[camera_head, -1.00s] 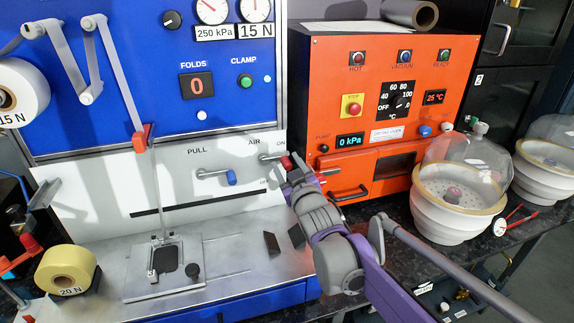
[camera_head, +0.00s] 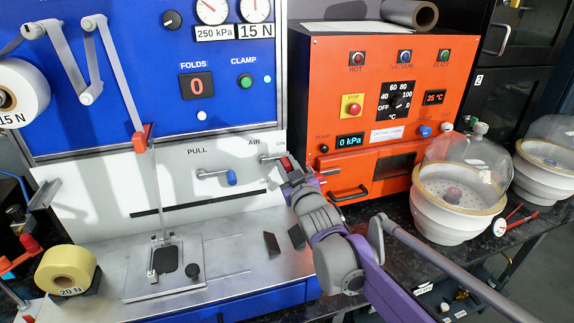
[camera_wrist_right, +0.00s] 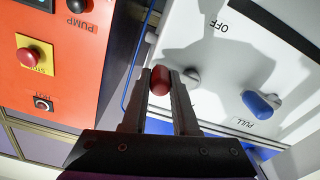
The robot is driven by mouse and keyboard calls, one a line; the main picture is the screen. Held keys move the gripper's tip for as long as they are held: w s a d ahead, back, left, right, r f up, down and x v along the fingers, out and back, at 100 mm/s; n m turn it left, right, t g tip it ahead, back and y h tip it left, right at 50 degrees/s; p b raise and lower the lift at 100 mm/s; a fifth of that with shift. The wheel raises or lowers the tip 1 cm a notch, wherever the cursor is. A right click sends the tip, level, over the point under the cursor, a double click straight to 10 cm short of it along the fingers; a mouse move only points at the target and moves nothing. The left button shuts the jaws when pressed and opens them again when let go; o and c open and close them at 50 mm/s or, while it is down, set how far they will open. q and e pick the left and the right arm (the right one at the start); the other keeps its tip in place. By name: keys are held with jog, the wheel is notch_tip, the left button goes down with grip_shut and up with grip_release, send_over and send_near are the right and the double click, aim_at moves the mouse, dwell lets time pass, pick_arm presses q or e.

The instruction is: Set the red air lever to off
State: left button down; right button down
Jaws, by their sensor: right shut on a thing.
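The red air lever (camera_head: 287,163) sits on the white panel at the right, under the AIR and ON labels in the head view. Its red knob (camera_wrist_right: 160,80) shows between the fingers in the right wrist view, with its grey pivot (camera_wrist_right: 190,75) beside it. My right gripper (camera_wrist_right: 168,85) is shut on the red knob. In the head view, my right gripper (camera_head: 290,175) covers part of the lever. The OFF label (camera_wrist_right: 219,25) shows on the panel in the right wrist view. My left gripper is not in view.
The blue pull lever (camera_head: 231,177) stands left of the red lever. The orange drying oven (camera_head: 325,100) is close to the right of my gripper. A white desiccator (camera_head: 445,215) with a glass dome stands farther right. A clamp plate (camera_head: 140,285) lies on the metal deck.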

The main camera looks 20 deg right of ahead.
jog(key=f+m, duration=0.1)
jog(key=m, duration=0.3)
jog(key=shift+a+f, duration=0.15)
jog(key=shift+f, duration=0.25)
jog(key=m, duration=0.1)
jog(key=f+m, duration=0.1)
jog(key=m, duration=0.1)
jog(key=a+m, duration=0.1)
jog(key=shift+f+m, duration=0.3)
jog(key=shift+f, duration=0.05)
jog(key=m, duration=0.1)
jog(key=a+m, duration=0.1)
jog(key=m, duration=0.1)
jog(key=f+m, duration=0.1)
jog(key=shift+a+m+p, duration=0.3)
jog(key=shift+p, duration=0.05)
jog(key=shift+a+f+m+p, duration=0.2)
jog(key=shift+a+m, duration=0.25)
jog(key=shift+m, duration=0.65)
jog(key=shift+a+f+m+p, duration=0.15)
jog(key=shift+a+m, duration=0.3)
jog(key=shift+m, duration=0.65)
jog(key=shift+s, duration=0.1)
jog(key=c, duration=0.7)
grip_release()
jog(key=shift+a, duration=0.1)
jog(key=shift+r, duration=0.1)
